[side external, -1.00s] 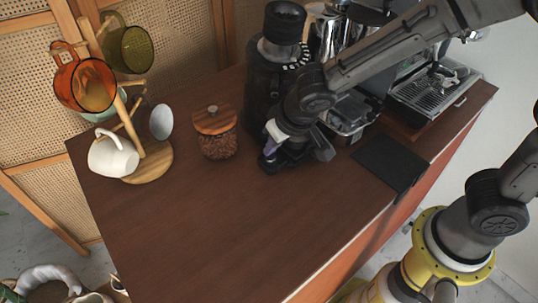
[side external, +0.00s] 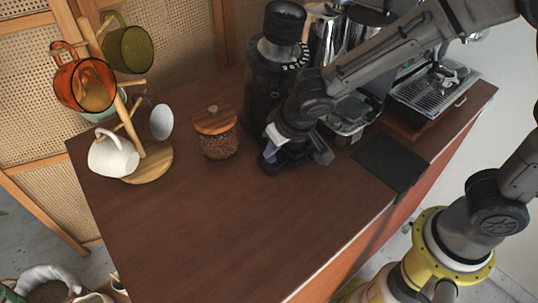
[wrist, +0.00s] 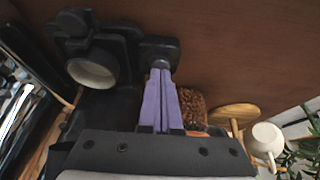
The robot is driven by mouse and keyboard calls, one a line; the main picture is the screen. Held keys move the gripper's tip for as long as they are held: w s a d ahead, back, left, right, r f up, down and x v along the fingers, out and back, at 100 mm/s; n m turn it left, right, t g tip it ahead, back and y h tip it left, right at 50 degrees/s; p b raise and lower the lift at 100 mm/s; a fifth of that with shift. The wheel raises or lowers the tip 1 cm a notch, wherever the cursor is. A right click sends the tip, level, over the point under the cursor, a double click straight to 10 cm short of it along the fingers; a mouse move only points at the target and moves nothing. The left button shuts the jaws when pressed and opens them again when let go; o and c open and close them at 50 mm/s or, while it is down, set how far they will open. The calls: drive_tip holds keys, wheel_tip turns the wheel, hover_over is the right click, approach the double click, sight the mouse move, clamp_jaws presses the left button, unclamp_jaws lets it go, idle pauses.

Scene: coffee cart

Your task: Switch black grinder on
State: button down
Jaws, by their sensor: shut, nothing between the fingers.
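The black grinder (side external: 262,82) stands at the back of the counter, with a round hopper on top. My gripper (side external: 268,154) is low in front of it, by the front end of its base, and hides part of its body. In the wrist view, the purple fingers of my gripper (wrist: 161,72) are together with nothing between them. Their tips are at or just above a small round button-like part (wrist: 160,64) on the grinder's black base (wrist: 110,45). I cannot tell whether they touch it or whether the grinder is on.
A glass jar of coffee beans (side external: 217,142) with a wooden lid stands left of the grinder. Farther left is a wooden mug stand (side external: 150,166) with several mugs. An espresso machine (side external: 430,85) is on the right, with a black mat (side external: 388,162) before it. The front counter is clear.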

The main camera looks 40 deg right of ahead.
sight(274, 158)
idle(0.3)
drive_tip(key=shift+r, duration=2.65)
drive_tip(key=shift+s+d+r, duration=0.1)
drive_tip(key=shift+d+r, duration=0.15)
drive_tip(key=shift+d, duration=0.05)
drive_tip(key=s+d+r, duration=0.4)
drive_tip(key=s+d, duration=0.1)
drive_tip(key=d, duration=0.2)
drive_tip(key=s+d+r, duration=0.4)
drive_tip(key=s+d, duration=0.1)
drive_tip(key=d, duration=0.1)
drive_tip(key=s+d, duration=0.4)
drive_tip(key=s, duration=0.7)
drive_tip(key=shift+s+f, duration=0.35)
